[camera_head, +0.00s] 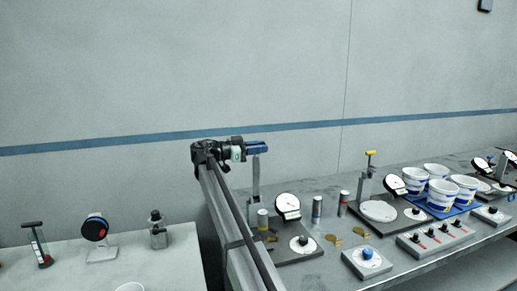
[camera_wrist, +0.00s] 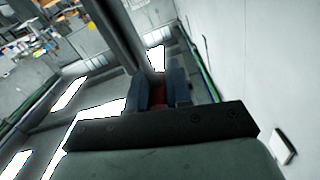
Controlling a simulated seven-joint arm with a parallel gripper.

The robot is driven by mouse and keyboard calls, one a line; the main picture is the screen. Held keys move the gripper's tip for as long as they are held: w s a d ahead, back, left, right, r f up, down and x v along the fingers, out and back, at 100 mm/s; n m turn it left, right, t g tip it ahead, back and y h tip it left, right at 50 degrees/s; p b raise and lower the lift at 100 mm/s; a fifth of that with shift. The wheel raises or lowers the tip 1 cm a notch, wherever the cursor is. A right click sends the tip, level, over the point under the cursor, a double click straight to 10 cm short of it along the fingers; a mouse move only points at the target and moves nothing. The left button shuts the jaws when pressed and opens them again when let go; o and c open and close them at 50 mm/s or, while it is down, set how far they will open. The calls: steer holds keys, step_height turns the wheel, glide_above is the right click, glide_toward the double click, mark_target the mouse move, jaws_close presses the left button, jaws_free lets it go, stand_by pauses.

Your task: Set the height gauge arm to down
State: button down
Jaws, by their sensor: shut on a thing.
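My gripper (camera_head: 258,148) reaches right from my arm in the head view, its blue fingers at the top of a raised grey bar. The bar (camera_head: 256,176) looks like the height gauge arm and stands nearly upright above a dark base plate (camera_head: 300,257). In the wrist view, a dark red grip (camera_wrist: 158,90) sits between the blue fingers of my gripper (camera_wrist: 157,98), which are shut on it. A grey bar (camera_wrist: 120,35) runs up the picture from there. The grip is hidden by the fingers in the head view.
Right of the bar stand a dial (camera_head: 288,206), small cylinders (camera_head: 317,207) and another gauge with a yellow handle (camera_head: 370,153). Farther right are white cups (camera_head: 412,181) on a blue tray and a switch box (camera_head: 435,238). A blue knob box (camera_head: 367,260) is in front.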

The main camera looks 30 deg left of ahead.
stand_by(0.3)
steer(key=s+d+f+m, duration=0.5)
steer(key=s+d+m, duration=0.3)
steer(key=s+d, duration=0.1)
steer(key=s+d+f, duration=0.2)
steer(key=f, duration=0.4)
steer(key=s+d+f, duration=0.2)
steer(key=f, duration=0.5)
steer(key=shift+s+d, duration=0.3)
steer(key=shift+f, duration=0.1)
steer(key=c, duration=1.3)
jaws_free()
steer(key=shift+w+a, duration=0.1)
steer(key=shift+o, duration=1.2)
steer(key=shift+s, duration=0.2)
